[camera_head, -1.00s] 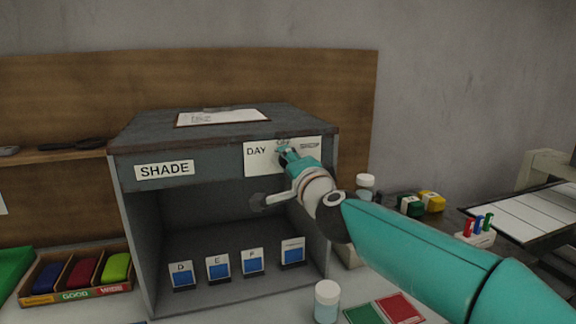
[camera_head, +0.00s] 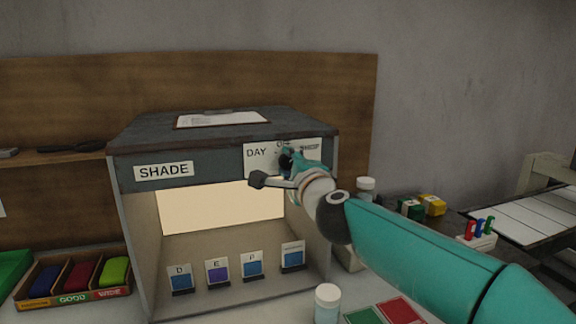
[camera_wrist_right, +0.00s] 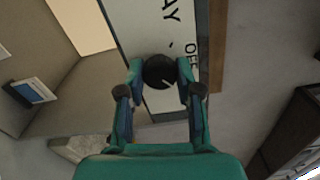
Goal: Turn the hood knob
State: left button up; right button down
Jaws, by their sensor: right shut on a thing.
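The hood (camera_head: 220,132) is a grey box with an open front, marked SHADE on its upper panel. Its inside is lit with a warm glow. A white label (camera_head: 256,160) at the panel's right end reads DAY and OFF, with a third word at the right partly covered. The black round knob (camera_wrist_right: 159,72) with a light pointer line shows in the right wrist view. My right gripper (camera_head: 288,160) is at the label, its fingers on both sides of the knob, shut on it. In the head view the gripper largely hides the knob. My left gripper is not in view.
Several blue sample cards (camera_head: 218,271) stand on the hood floor. A clipboard (camera_head: 220,119) lies on top. A lidded jar (camera_head: 327,303) stands in front, beside green and red cards (camera_head: 400,309). A tray of coloured blocks (camera_head: 75,280) is at left.

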jog(key=shift+w+d+f, duration=0.1)
jog(key=shift+f, duration=0.3)
jog(key=c, duration=1.2)
grip_release()
jog(key=o, duration=0.4)
jog(key=shift+r, duration=0.2)
jog(key=shift+s, duration=0.2)
jog(key=shift+s+d+r, duration=0.1)
jog(key=shift+s, duration=0.1)
jog(key=v, duration=1.1)
jog(key=shift+s, duration=0.1)
